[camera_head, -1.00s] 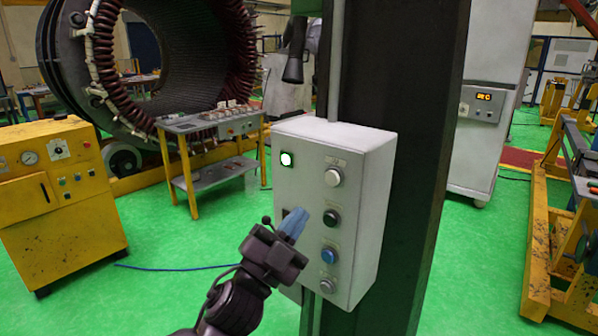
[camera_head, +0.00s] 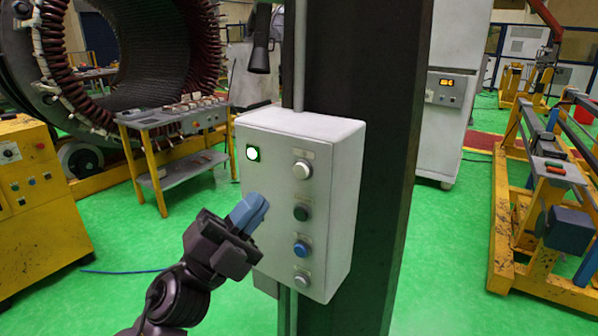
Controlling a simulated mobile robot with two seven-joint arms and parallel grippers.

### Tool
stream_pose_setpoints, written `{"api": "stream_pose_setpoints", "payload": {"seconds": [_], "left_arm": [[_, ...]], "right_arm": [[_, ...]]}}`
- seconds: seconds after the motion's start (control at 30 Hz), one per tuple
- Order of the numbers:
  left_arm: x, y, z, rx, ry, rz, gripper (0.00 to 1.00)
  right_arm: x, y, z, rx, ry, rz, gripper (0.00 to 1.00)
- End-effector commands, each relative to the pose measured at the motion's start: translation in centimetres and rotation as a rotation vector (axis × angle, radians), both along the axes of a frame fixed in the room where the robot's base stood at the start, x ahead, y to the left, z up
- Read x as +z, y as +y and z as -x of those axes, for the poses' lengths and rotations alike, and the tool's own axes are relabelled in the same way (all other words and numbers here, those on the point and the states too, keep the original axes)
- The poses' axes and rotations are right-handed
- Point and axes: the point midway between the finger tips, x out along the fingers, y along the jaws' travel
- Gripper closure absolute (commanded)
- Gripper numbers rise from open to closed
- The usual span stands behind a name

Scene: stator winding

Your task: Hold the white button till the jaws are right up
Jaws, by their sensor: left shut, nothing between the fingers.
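The white button (camera_head: 302,169) is the top one in the right column on the front of a grey control box (camera_head: 247,185). Below it are a dark green-black button (camera_head: 301,212), a blue button (camera_head: 302,248) and a grey button (camera_head: 302,280). My left gripper (camera_head: 257,208), with blue fingers, is in front of the box's left half. It is shut and empty. Its tips are left of and lower than the white button and apart from it. Whether they touch the box face I cannot tell. My right gripper is out of view.
The box is on a dark column (camera_head: 390,120). A dark fitting (camera_head: 261,40) hangs above. A large stator (camera_head: 150,60), a work table (camera_head: 175,125) and a yellow cabinet (camera_head: 40,200) stand left.

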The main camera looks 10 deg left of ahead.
Motion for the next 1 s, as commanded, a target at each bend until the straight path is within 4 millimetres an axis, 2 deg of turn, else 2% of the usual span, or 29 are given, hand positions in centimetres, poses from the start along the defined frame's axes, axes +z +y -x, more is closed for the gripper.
{"api": "stream_pose_setpoints", "payload": {"seconds": [0.6,0.8,1.0], "left_arm": [[0.0,-2.3,-6.4,0.000,0.000,0.001,1.00],[0.0,-2.7,-7.5,0.000,-0.001,0.001,1.00],[0.0,-2.9,-7.8,0.000,-0.001,0.001,1.00]], "right_arm": [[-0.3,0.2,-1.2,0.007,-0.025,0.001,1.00],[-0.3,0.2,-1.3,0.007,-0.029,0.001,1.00],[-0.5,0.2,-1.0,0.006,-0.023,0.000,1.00]]}}
